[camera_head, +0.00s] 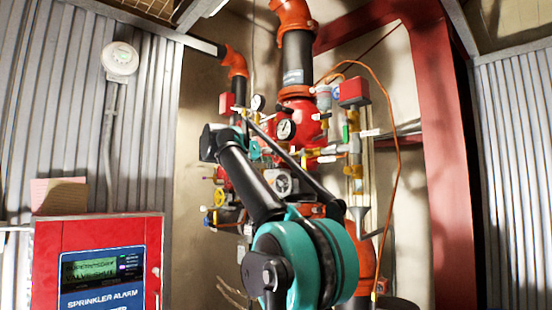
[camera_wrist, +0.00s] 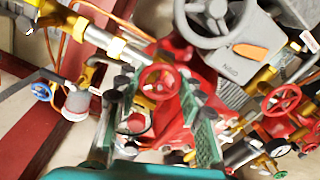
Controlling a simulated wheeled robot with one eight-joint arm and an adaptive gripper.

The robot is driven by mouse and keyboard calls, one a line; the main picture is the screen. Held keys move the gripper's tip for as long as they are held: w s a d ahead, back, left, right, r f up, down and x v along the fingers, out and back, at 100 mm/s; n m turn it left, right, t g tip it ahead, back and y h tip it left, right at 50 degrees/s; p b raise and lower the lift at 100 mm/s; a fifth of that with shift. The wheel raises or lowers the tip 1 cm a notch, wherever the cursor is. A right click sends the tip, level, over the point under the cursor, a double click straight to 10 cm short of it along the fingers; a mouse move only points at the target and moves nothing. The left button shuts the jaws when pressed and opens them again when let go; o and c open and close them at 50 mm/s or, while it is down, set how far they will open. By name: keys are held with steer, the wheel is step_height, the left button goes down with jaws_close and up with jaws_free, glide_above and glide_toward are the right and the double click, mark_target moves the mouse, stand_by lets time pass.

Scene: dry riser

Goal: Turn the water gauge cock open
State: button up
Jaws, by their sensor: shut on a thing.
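In the wrist view a small red handwheel (camera_wrist: 158,82) with spokes sits between the fingertips of my gripper (camera_wrist: 156,90). One finger is on each side of its rim, and the gripper is shut on it. The wheel looks like the water gauge cock's handle, though no label shows. Behind it is a red valve body. In the head view a white-faced pressure gauge (camera_head: 285,129) is on the red riser valve, with a smaller gauge (camera_head: 257,102) up to its left.
A large grey handwheel (camera_wrist: 215,20) is close above the fingers. Another red handwheel (camera_wrist: 281,100) and brass fittings are to the right. A blue handle (camera_wrist: 42,92) is at left. A red steel column (camera_head: 440,160) and a red alarm cabinet (camera_head: 98,265) flank the riser.

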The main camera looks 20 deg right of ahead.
steer(key=n, duration=0.5)
steer(key=shift+n, duration=0.3)
steer(key=n, duration=0.4)
steer(key=shift+n, duration=0.3)
steer(key=o, duration=1.2)
steer(key=shift+a, duration=0.1)
steer(key=v, duration=0.7)
steer(key=shift+a, duration=0.35)
steer(key=shift+s+a, duration=0.1)
steer(key=shift+s, duration=0.05)
